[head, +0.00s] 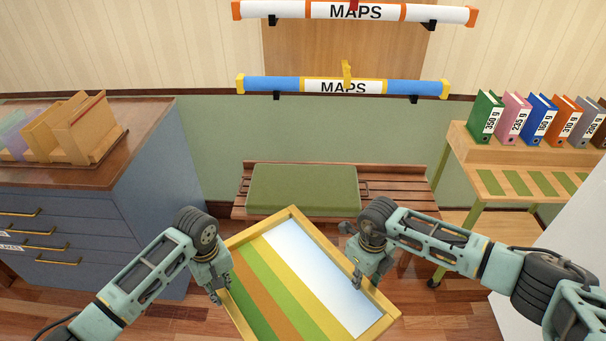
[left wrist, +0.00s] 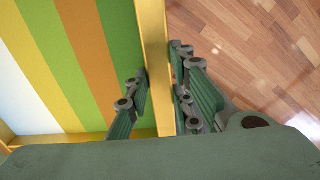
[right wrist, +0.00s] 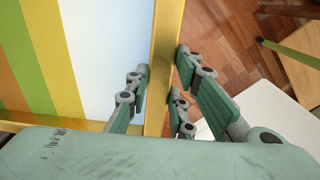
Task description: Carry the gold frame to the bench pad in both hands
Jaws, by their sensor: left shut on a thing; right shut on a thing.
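The gold frame (head: 291,220) holds a striped picture of green, orange and yellow with a pale blue-white band. It is held tilted in front of the bench in the head view. My left gripper (head: 222,290) is shut on its left side bar; the bar passes between the fingers in the left wrist view (left wrist: 155,80). My right gripper (head: 360,280) is shut on the right side bar, seen also in the right wrist view (right wrist: 163,75). The green bench pad (head: 303,188) lies on the wooden bench (head: 395,185) beyond the frame. The frame's top corner is close to the bench's front edge in the picture.
A blue drawer cabinet (head: 150,170) with folders on top stands at left. A wooden shelf desk (head: 460,150) with several binders stands at right. Map tubes (head: 270,84) hang on the wall above the bench. A white panel (head: 570,230) is at lower right.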

